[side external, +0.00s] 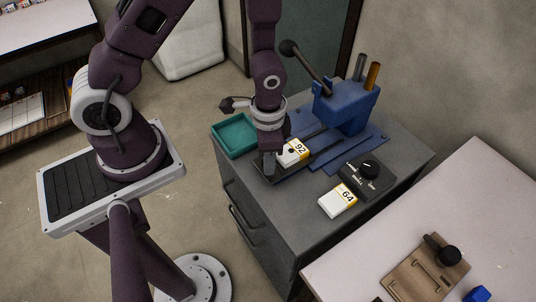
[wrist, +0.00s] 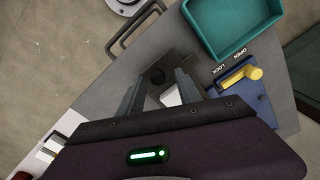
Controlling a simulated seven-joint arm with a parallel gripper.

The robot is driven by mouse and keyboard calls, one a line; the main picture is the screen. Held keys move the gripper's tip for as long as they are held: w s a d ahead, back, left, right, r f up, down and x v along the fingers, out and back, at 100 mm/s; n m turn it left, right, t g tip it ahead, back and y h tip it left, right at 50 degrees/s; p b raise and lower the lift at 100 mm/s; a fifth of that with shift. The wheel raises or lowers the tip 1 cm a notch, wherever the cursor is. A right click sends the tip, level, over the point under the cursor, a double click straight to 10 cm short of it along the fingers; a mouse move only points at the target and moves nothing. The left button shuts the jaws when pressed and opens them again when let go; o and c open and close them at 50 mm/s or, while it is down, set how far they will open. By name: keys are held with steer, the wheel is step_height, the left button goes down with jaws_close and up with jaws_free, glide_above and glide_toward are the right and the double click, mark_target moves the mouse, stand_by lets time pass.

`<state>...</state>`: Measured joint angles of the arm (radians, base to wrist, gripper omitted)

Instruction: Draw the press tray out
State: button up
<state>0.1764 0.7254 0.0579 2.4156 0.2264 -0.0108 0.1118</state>
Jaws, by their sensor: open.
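The blue press (side external: 345,108) stands on the grey cabinet, with a ball-ended lever rising to the left. A dark flat tray (side external: 284,177) extends from its base toward the front left. A white-and-yellow block marked 92 (side external: 293,153) sits on it, partly hidden by my gripper. My gripper (side external: 268,166) points down over the tray's outer end, left of the block. In the wrist view, my gripper (wrist: 160,78) is open, with a dark round knob (wrist: 157,75) and part of the white block (wrist: 171,97) showing between the fingers. Contact with the knob cannot be told.
A teal bin (side external: 218,129) stands left of the tray. A yellow lever (wrist: 240,75) labelled OPEN and LOCK sits on a blue base beside the gripper. A dial box (side external: 368,177) and a block marked 64 (side external: 338,201) lie in front on the cabinet (side external: 275,215).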

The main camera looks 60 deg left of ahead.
step_height(320, 180, up, 7)
steer(key=shift+d+r, duration=0.1)
steer(key=shift+r, duration=0.1)
step_height(320, 180, up, 12)
steer(key=s+a+n+t, duration=0.1)
steer(key=a+n+t, duration=0.1)
steer(key=s+r+n+t, duration=0.3)
steer(key=s+r, duration=0.6)
steer(key=s, duration=0.1)
steer(key=shift+a, duration=0.3)
